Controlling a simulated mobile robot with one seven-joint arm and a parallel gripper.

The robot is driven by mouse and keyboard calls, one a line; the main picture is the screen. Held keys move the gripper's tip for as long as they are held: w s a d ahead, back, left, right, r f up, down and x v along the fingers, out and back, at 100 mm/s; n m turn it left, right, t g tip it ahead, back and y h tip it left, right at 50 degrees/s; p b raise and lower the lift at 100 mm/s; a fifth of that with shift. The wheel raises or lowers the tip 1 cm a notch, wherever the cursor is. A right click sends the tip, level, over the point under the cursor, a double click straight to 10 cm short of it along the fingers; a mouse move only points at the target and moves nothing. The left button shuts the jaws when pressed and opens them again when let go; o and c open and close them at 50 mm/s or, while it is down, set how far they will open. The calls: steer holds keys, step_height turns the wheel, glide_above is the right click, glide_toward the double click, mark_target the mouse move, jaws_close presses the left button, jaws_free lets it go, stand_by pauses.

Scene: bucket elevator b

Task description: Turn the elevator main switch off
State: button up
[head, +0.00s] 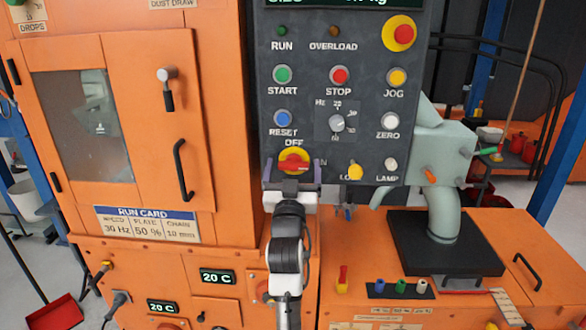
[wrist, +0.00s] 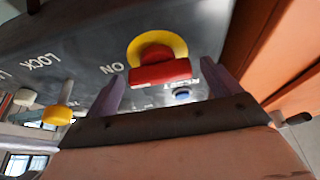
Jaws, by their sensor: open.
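The main switch is a red handle (head: 293,163) on a yellow disc, low on the dark control panel. OFF is printed above it, and ON, partly covered, is to its right. The handle lies about horizontal, in line with ON. The switch shows upside down in the wrist view (wrist: 160,74), with ON to its left. My gripper (head: 292,172) is open, its fingers spread to either side of the switch. In the wrist view its fingertips (wrist: 161,88) flank the red handle with gaps; I cannot tell whether either touches the panel.
The panel also carries a blue RESET button (head: 283,118), a speed dial (head: 336,123), a yellow lock knob (head: 355,170) and a red-on-yellow button (head: 403,34). An orange cabinet door with a black handle (head: 183,170) is left. A black plate (head: 446,243) lies right.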

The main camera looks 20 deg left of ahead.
steer(key=c, duration=1)
